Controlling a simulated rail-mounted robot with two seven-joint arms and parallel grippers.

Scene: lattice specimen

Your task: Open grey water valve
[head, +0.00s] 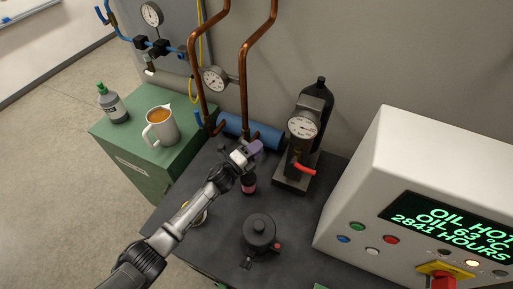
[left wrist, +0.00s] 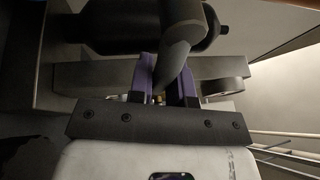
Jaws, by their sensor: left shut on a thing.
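My left gripper (head: 247,154) has purple fingers and is at the back of the dark bench, just right of the foot of the copper pipes. In the left wrist view my gripper (left wrist: 168,88) has its fingers on either side of a smooth grey curved handle (left wrist: 174,62) and is shut on it. The handle joins a dark rounded body (left wrist: 125,28) above it, which looks like the grey water valve. In the head view my gripper and arm hide the handle and most of this spot. My right gripper is not in view.
A black press-like device (head: 306,125) with a gauge and red lever stands to the right. A mug (head: 161,127) and a bottle (head: 112,103) stand on the green cabinet. A white console (head: 400,190) fills the right.

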